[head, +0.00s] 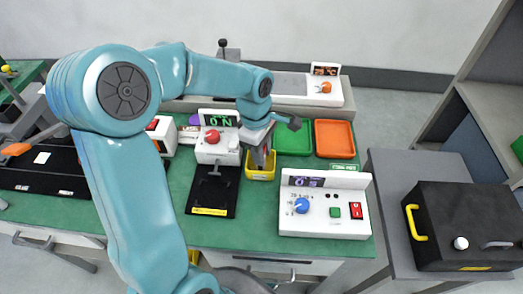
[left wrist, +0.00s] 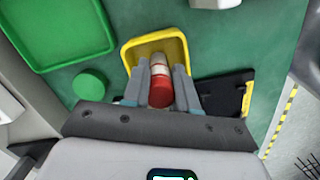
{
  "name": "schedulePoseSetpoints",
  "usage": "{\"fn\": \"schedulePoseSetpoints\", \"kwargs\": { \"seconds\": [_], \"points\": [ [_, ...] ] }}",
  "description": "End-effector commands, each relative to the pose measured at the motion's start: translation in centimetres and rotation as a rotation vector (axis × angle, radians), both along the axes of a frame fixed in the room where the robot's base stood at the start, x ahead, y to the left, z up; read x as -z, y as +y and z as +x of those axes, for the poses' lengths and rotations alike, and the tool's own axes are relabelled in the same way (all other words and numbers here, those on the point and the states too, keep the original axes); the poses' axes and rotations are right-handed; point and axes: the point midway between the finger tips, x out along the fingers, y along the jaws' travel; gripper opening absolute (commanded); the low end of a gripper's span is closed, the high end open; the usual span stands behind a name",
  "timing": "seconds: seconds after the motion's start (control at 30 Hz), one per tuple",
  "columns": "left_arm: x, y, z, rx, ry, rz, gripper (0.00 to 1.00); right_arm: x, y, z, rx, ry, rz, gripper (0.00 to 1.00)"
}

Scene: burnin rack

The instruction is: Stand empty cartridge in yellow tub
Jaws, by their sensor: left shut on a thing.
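The cartridge (left wrist: 160,92), with a red end and a pale, banded body, is between the fingers of my left gripper (left wrist: 161,75) in the left wrist view. The gripper is shut on it. The yellow tub (left wrist: 131,48) lies just beyond the fingertips, and the cartridge's far end overlaps its inside. In the head view my left gripper (head: 261,160) points down at the yellow tub (head: 260,176). The cartridge is mostly hidden there by the gripper. I cannot tell whether it touches the tub floor. My right gripper is not in view.
A green tray (head: 293,138) and an orange tray (head: 334,139) stand behind the tub. A white panel box with a blue knob (head: 325,205) is right of it. A black fixture (head: 212,191) is close on the left. A black case (head: 465,225) sits on the grey side table.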

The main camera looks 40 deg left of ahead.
Motion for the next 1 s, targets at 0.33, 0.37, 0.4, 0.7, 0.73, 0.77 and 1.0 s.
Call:
{"fn": "schedulePoseSetpoints", "kwargs": {
  "seconds": [0.33, 0.37, 0.4, 0.7, 0.73, 0.77, 1.0],
  "points": [
    [0.3, 0.0, 0.0, 0.000, 0.000, 0.000, 0.53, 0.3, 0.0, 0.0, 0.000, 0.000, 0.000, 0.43],
    [0.3, 0.0, 0.0, 0.000, 0.000, 0.000, 0.53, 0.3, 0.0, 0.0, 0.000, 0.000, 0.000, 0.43],
    [0.3, 0.0, 0.0, 0.000, 0.000, 0.000, 0.53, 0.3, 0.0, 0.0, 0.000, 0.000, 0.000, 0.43],
    [-1.1, 0.1, 0.1, 0.000, -0.004, 0.001, 0.53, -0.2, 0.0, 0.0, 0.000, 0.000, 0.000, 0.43],
    [-1.7, 0.2, 0.0, 0.000, -0.003, 0.001, 0.53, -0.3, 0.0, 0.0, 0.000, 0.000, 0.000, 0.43],
    [-2.3, 0.3, 0.0, -0.001, -0.005, 0.001, 0.53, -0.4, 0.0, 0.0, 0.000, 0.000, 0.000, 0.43],
    [-8.0, 0.9, -0.1, -0.001, -0.005, 0.001, 0.53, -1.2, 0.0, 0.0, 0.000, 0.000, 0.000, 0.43]
  ]
}}
